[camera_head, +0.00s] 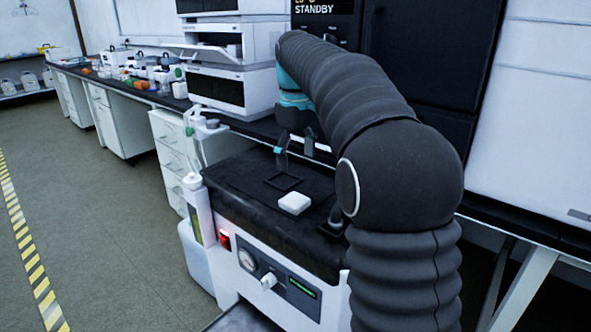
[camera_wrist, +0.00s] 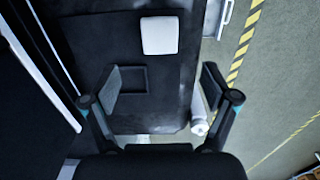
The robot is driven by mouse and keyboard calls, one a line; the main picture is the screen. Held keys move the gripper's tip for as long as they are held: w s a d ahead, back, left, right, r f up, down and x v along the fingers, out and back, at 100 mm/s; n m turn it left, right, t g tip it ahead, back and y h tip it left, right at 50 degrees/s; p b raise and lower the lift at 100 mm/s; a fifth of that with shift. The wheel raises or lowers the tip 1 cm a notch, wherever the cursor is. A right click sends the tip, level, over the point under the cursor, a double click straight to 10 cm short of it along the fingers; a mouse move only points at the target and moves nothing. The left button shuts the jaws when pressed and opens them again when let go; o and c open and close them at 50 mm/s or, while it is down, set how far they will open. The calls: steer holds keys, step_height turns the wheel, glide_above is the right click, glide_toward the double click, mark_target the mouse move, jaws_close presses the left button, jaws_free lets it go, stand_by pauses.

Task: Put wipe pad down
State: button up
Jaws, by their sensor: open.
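The wipe pad is a small white block (camera_head: 294,203) lying on the black top of my base unit in the head view, beside a dark square frame (camera_head: 284,182). In the wrist view the white pad (camera_wrist: 159,35) lies flat near the top, apart from the square frame (camera_wrist: 133,79). My gripper (camera_head: 294,149) hangs above the black top, behind the pad. In the wrist view its two fingers (camera_wrist: 160,84) are spread wide with nothing between them, and the pad is beyond the fingertips.
A stack of white and black instruments (camera_head: 231,90) stands on the bench behind. A dark cabinet with a STANDBY display (camera_head: 314,9) is at the back. Bottles and boxes (camera_head: 150,72) crowd the bench at left. The floor (camera_head: 110,220) at left is clear, with a yellow-black stripe.

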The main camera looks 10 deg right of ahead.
steer(key=s+m+t, duration=0.3)
steer(key=s, duration=1.2)
steer(key=s+f+m+t, duration=0.2)
steer(key=s+f+m, duration=0.2)
steer(key=s+f, duration=0.8)
steer(key=s, duration=0.3)
steer(key=shift+a+f+t, duration=0.2)
steer(key=shift+t, duration=0.1)
